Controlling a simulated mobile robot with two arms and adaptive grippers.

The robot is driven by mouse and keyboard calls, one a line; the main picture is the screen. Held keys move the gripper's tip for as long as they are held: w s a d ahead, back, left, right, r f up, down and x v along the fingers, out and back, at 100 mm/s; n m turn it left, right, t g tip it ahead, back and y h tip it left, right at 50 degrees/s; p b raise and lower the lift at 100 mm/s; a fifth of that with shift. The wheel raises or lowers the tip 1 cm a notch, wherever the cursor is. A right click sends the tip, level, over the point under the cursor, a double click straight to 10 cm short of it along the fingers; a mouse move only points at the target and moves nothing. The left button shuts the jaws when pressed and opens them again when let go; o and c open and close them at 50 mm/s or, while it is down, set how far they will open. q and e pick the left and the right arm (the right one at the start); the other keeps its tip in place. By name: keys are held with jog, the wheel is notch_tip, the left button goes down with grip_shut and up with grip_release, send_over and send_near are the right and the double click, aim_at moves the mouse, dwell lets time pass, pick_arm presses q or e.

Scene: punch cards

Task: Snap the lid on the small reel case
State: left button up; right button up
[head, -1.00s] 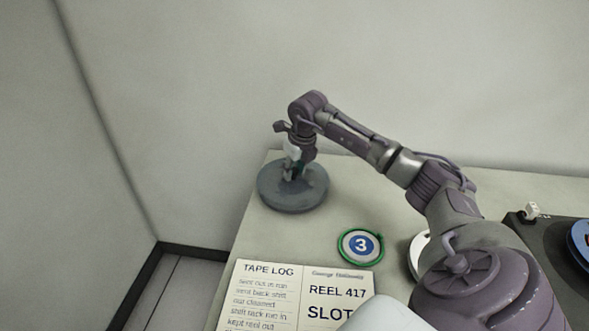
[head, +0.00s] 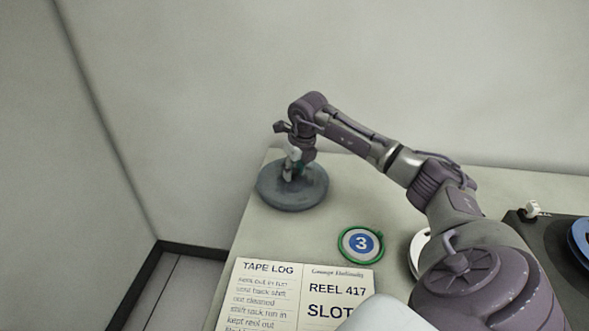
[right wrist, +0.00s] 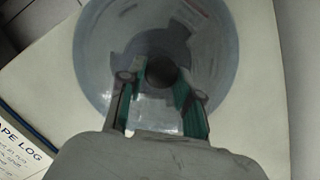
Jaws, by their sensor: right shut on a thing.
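The round grey reel case (head: 305,200) stands on the far left corner of the table. It also shows in the right wrist view (right wrist: 222,75) as a grey, glossy disc with a dark round middle. My right gripper (head: 292,173) points down over its centre. In the right wrist view its green-padded fingers (right wrist: 161,82) are on either side of the dark middle, shut on the lid at its knob. The lid and the case look like one round stack, and I cannot tell whether the lid is fully seated. My left gripper is not in view.
A green-rimmed disc marked 3 (head: 361,244) lies on the table (head: 400,220) near an open tape log book (head: 265,295). A white round thing (head: 418,250) is partly hidden behind my right arm. A dark machine (head: 540,240) with a blue reel (head: 580,242) stands at the right.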

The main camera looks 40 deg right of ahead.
aim_at(294, 172)
jog(key=shift+f, duration=0.45)
jog(key=o, duration=1.1)
jog(key=shift+c, duration=0.2)
jog(key=shift+c, duration=0.9)
jog(key=shift+r, duration=0.15)
jog(key=shift+w+r+p+v, duration=0.1)
jog(key=shift+w+p+v, duration=0.15)
jog(key=shift+p+v, duration=0.75)
jog(key=shift+w+r+p+v, duration=0.1)
jog(key=shift+w+p+v, duration=0.2)
jog(key=shift+p+v, duration=0.65)
jog(key=shift+w+p+v, duration=0.25)
jog(key=shift+p+v, duration=0.3)
jog(key=shift+v, duration=0.85)
jog(key=shift+f, duration=0.15)
